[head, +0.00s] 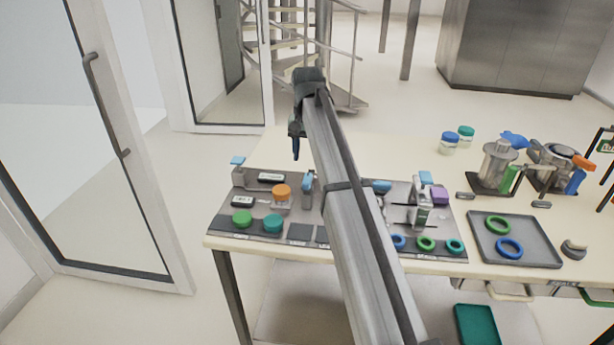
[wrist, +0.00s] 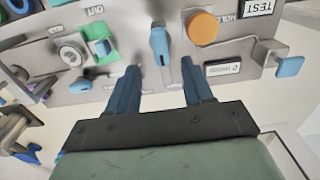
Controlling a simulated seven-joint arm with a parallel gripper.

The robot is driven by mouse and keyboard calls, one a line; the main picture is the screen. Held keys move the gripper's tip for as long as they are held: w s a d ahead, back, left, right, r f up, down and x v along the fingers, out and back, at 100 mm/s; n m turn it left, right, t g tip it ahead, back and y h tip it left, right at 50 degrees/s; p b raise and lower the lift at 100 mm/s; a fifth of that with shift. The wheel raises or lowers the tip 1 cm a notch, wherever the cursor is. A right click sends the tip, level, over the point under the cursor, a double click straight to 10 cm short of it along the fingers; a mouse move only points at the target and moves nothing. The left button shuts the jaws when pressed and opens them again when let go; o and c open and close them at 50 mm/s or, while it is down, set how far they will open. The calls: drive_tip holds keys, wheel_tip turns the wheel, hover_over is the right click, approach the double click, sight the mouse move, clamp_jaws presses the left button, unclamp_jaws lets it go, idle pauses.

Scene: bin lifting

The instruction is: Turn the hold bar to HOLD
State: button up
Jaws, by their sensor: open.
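The grey control panel (head: 255,217) lies on the table. A blue-handled bar (wrist: 159,42) stands on it beside the orange knob (wrist: 203,28); it also shows in the head view (head: 307,188). A second blue-tipped lever (wrist: 290,66) sits at the panel's edge, also in the head view (head: 238,163). A partly cut-off label near the orange knob seems to read HOLD; I cannot tell for certain which lever is the hold bar. My gripper (wrist: 160,66) is open and empty, its two blue fingers apart, with the first blue-handled bar ahead between their tips, apparently not touched.
Green (head: 242,217) and teal (head: 273,223) buttons sit on the panel. My arm crosses the panel's middle and hides part of it. A grey tray (head: 535,253) with rings, and jars (head: 449,143), stand to the right.

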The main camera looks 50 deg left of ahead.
sight(307, 178)
wheel_tip(307, 178, down, 8)
drive_tip(key=shift+f, duration=0.1)
drive_tip(key=shift+c, duration=0.5)
clamp_jaws()
idle(0.5)
